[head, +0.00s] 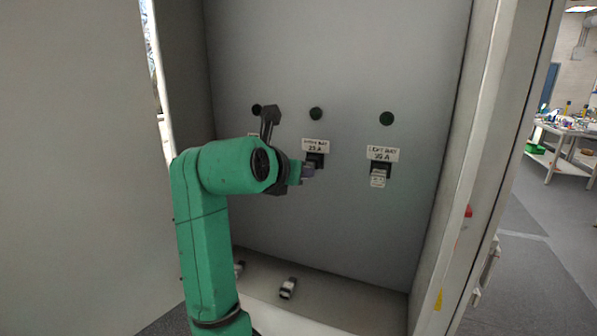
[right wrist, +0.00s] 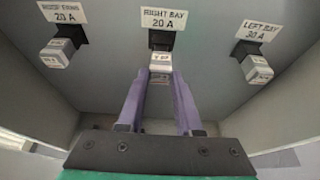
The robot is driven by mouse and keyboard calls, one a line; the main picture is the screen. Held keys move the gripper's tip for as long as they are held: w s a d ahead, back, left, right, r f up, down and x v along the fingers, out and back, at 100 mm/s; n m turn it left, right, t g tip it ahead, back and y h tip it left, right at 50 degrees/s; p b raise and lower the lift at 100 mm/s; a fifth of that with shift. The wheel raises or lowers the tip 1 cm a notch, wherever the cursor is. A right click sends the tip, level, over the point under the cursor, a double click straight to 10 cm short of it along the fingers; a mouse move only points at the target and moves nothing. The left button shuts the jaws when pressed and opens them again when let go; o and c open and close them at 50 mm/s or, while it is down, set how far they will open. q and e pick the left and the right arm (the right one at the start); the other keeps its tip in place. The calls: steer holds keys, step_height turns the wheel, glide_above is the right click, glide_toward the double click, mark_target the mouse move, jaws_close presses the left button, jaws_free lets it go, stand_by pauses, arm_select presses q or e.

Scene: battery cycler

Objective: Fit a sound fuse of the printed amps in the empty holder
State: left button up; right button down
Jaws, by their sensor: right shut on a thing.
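My right gripper (head: 306,172) is at the middle holder (head: 316,160) on the back wall of the cabinet. In the right wrist view its purple fingers (right wrist: 158,82) are shut on a white fuse (right wrist: 160,62), whose small print I cannot read for sure. The fuse's far end meets or nearly meets the black holder (right wrist: 161,39); I cannot tell how deep it sits. The ROOF FANS 20 A holder (right wrist: 73,35) and the LEFT BAY 30 A holder (right wrist: 246,49) each carry a fuse. My left gripper is not in view.
A loose white fuse (head: 288,288) lies on the cabinet floor (head: 345,305), and another light piece (head: 239,268) shows partly behind my arm. Three dark round lamps, one of them the middle lamp (head: 316,114), sit above the holders. The cabinet's right side wall (head: 455,190) bounds the space.

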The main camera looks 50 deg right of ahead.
steer(key=shift+w+d, duration=0.25)
steer(key=shift+d, duration=0.5)
stand_by(0.5)
steer(key=c, duration=0.5)
jaws_free()
steer(key=shift+a, duration=0.1)
steer(key=shift+a, duration=0.1)
steer(key=v, duration=1.4)
steer(key=shift+s+b, duration=0.2)
steer(key=shift+b, duration=0.2)
steer(key=shift+r, duration=0.15)
